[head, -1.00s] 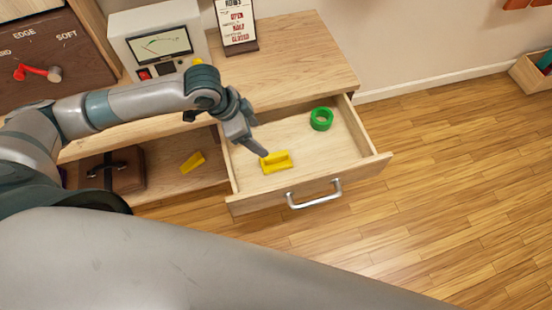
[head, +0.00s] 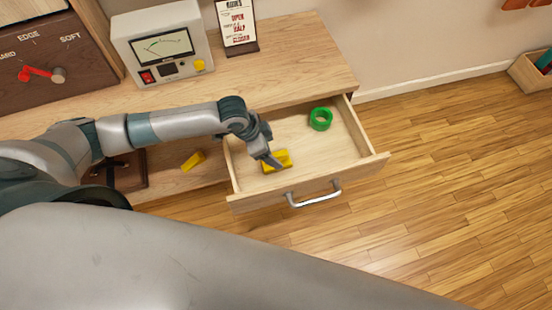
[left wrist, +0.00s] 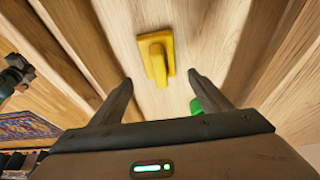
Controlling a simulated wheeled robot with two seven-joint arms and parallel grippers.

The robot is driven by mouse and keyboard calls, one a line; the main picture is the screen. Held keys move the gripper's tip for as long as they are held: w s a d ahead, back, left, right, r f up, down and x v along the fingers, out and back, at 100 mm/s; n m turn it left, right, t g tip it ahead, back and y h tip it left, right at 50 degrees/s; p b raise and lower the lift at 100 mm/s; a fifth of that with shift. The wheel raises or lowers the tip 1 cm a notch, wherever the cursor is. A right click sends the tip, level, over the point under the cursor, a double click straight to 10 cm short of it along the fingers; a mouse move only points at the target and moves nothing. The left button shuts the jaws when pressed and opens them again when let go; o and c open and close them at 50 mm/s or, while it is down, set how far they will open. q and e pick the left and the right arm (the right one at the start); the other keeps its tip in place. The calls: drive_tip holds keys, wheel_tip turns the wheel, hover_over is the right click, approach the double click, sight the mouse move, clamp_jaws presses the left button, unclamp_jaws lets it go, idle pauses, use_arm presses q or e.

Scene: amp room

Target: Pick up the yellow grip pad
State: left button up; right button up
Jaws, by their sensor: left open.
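The yellow grip pad (head: 285,157), a flat base with a raised grip, lies in the open drawer (head: 308,170), near its front left. It also shows in the left wrist view (left wrist: 157,57), ahead of the fingertips. My left gripper (head: 271,160) is above the pad and hides part of it in the head view. In the left wrist view its two fingers (left wrist: 160,82) are apart with nothing between them. I cannot tell whether a finger touches the pad.
A green ring (head: 320,118) lies at the drawer's back right. Another yellow piece (head: 193,161) and a brown case (head: 130,172) sit on the lower shelf. A meter box (head: 163,50) and sign (head: 237,25) stand on top.

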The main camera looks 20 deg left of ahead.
sight(276, 155)
use_arm(q)
drive_tip(key=shift+f, duration=0.1)
drive_tip(key=shift+w+d+f+p, duration=0.1)
drive_tip(key=shift+d+f+p, duration=0.1)
drive_tip(key=shift+f+p, duration=0.25)
drive_tip(key=shift+p+x, duration=0.35)
drive_tip(key=shift+x, duration=1.65)
drive_tip(key=shift+a, duration=0.1)
drive_tip(key=c, duration=1.2)
